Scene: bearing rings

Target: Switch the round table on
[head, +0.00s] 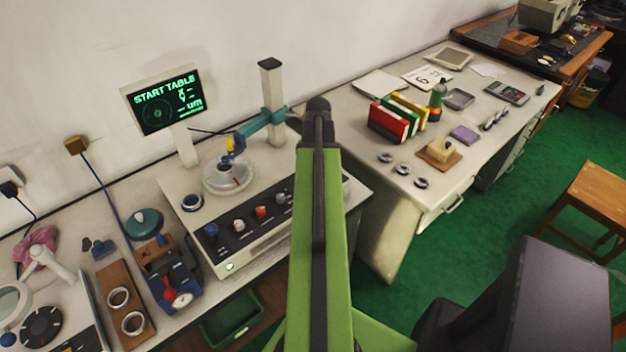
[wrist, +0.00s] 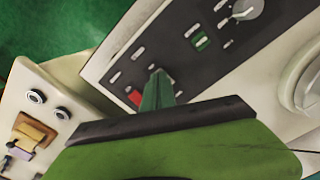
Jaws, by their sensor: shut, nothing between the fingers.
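The measuring machine (head: 185,225) stands on the left bench with the pale round table (head: 228,178) on top. Its screen (head: 168,101) reads "START TABLE" in green. The dark control panel (head: 245,218) along its front has several knobs; my arm covers its right end. My gripper (wrist: 158,76) is shut and empty over the panel, just right of the red switch and partly hiding that area. I cannot tell whether it touches the panel. In the head view my arm hides the gripper.
A teal arm on a post (head: 270,90) reaches over the round table. A loose ring (head: 192,202) lies left of it. The right desk (head: 390,205) holds several rings and coloured binders (head: 392,122). A blue device (head: 175,285) stands left of the machine.

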